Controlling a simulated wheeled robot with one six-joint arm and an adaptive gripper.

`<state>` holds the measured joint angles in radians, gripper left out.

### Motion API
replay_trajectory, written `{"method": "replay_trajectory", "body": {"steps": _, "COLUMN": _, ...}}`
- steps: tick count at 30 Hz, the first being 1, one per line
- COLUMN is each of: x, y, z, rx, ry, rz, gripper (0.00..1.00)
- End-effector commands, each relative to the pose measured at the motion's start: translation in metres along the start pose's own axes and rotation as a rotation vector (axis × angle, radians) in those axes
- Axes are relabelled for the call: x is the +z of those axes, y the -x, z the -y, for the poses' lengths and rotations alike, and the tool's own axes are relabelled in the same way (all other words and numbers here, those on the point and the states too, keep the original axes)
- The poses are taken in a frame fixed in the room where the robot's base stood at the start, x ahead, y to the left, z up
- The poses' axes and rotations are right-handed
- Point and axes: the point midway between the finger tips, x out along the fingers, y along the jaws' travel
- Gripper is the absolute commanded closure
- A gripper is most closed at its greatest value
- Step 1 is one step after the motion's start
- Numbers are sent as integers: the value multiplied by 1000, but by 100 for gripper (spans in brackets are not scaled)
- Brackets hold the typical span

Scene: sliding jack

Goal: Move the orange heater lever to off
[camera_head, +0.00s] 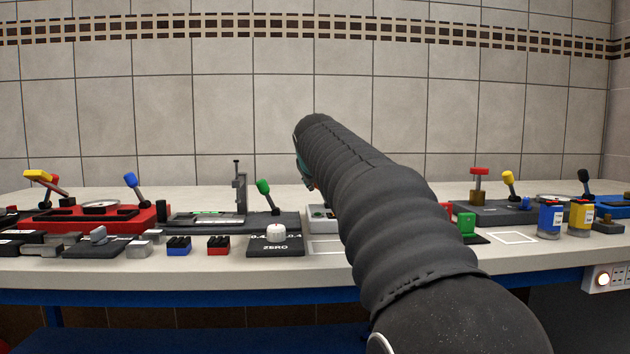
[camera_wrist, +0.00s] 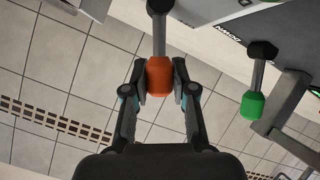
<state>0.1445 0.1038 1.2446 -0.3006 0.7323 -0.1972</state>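The orange heater lever (camera_wrist: 160,76) shows in the wrist view as an orange knob on a grey stem that runs up to a dark pivot at the top edge. My gripper (camera_wrist: 160,75) has one finger on each side of the knob, both pads against it, and looks shut on it. In the head view my arm hides the gripper and nearly all of the orange lever, so its angle and any off mark cannot be read there.
A green lever (camera_wrist: 253,104) stands to the right of the orange one in the wrist view; it also shows in the head view (camera_head: 266,192), left of my arm. A dark ZERO dial block (camera_head: 275,240) sits in front. Several other levers and blocks line the bench (camera_head: 345,275).

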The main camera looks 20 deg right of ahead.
Motion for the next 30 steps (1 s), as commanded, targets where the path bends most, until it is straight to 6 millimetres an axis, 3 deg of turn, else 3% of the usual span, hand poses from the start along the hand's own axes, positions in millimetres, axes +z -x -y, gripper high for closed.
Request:
{"method": "replay_trajectory", "body": {"steps": 1, "x": 2, "y": -1, "z": 1, "rx": -1, "ry": 4, "rz": 5, "gripper": 64}}
{"method": "replay_trajectory", "body": {"steps": 3, "x": 1, "y": -1, "z": 1, "rx": -1, "ry": 3, "rz": 4, "gripper": 48}}
{"method": "replay_trajectory", "body": {"steps": 16, "x": 0, "y": 8, "z": 1, "rx": -1, "ry": 1, "rz": -1, "gripper": 48}}
{"method": "replay_trajectory", "body": {"steps": 30, "x": 0, "y": 93, "z": 0, "rx": -1, "ry": 1, "rz": 0, "gripper": 48}}
